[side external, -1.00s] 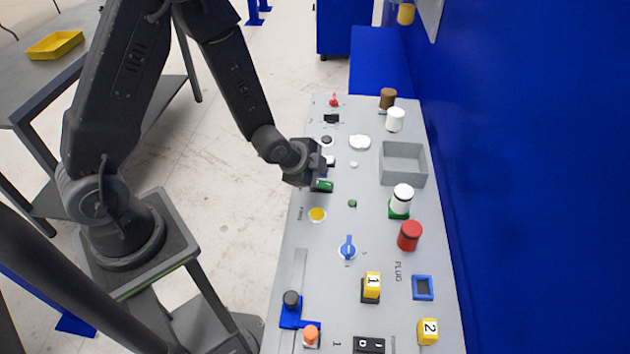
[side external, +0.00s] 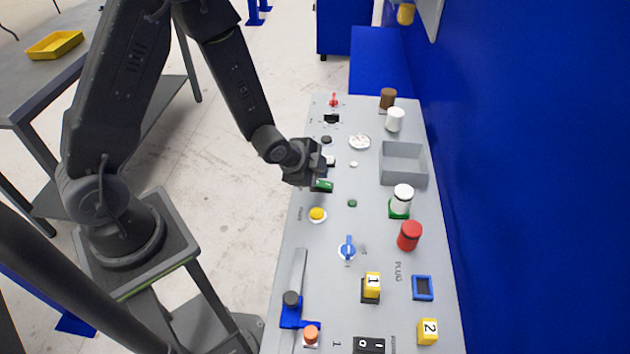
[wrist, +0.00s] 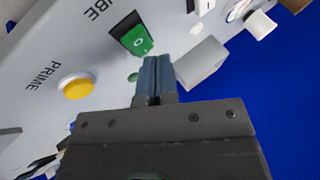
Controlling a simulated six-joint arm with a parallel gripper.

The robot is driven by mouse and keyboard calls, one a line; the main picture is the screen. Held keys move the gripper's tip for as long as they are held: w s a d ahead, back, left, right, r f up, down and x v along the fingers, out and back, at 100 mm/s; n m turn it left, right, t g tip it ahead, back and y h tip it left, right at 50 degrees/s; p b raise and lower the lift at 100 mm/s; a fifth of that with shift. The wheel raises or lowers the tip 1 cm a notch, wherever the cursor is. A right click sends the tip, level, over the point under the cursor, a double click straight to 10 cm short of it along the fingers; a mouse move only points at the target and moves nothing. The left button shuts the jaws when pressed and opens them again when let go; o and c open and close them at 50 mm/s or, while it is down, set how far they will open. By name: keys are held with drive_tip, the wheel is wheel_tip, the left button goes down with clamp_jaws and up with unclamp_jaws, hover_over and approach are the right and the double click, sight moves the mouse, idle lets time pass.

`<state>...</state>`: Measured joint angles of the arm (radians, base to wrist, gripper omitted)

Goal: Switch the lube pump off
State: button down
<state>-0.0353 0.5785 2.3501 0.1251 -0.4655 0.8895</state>
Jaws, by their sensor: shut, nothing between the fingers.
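The green rocker switch (wrist: 138,42) carries a white "O" and sits in a dark frame beside lettering that ends in "UBE" in the wrist view. It also shows at the left edge of the panel in the side view (side external: 322,186). My gripper (wrist: 153,62) is shut and empty, its fingertips just beside the rocker's lower right end. I cannot tell if they touch it. In the side view my gripper (side external: 317,178) is low over the panel and partly hides the switch area.
A yellow button (side external: 317,214) marked PRIME is near the switch. A small green lamp (side external: 352,203), a grey bin (side external: 403,180), a white-and-green cylinder (side external: 401,201) and a red cylinder (side external: 409,236) stand on the panel to the right. A blue wall bounds the right side.

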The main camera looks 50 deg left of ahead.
sight(322, 185)
drive_tip(key=shift+f, duration=0.15)
drive_tip(key=shift+f, duration=0.25)
drive_tip(key=shift+s+a+f, duration=0.1)
drive_tip(key=shift+f, duration=0.3)
idle(0.8)
drive_tip(key=shift+r, duration=0.1)
drive_tip(key=shift+r, duration=0.75)
drive_tip(key=shift+w+d+r, duration=0.15)
drive_tip(key=shift+r, duration=0.65)
drive_tip(key=shift+w+d+r, duration=0.1)
drive_tip(key=shift+r, duration=0.75)
drive_tip(key=shift+w+d+r, duration=0.15)
drive_tip(key=shift+r, duration=0.65)
